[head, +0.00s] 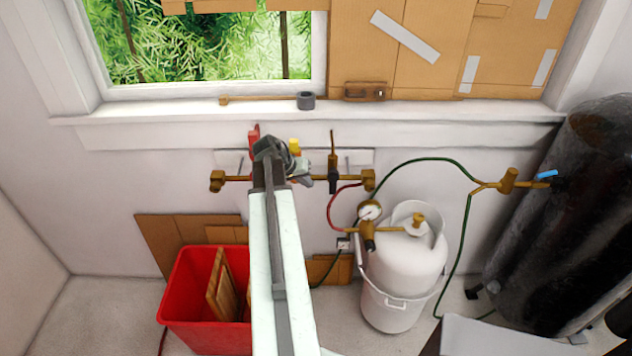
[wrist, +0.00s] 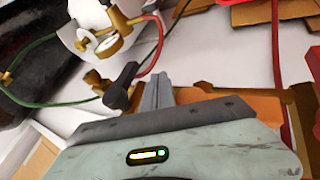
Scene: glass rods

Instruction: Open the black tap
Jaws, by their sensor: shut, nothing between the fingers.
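The black tap (head: 333,183) sits on the brass pipe along the wall, just right of my gripper in the head view. In the wrist view its black lever (wrist: 120,88) shows large, close to the left of my fingertips. My gripper (wrist: 158,92) is shut and empty, its two grey fingers together. In the head view my gripper (head: 302,172) is in front of the pipe, partly hidden by my own arm. I cannot tell whether the fingers touch the lever.
A red tap (head: 253,138) and a yellow tap (head: 294,145) stand left of the black one. A red hose (head: 331,210) hangs below it. A white tank (head: 405,255) with a gauge (head: 369,211) stands lower right. A red bin (head: 195,310) is lower left.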

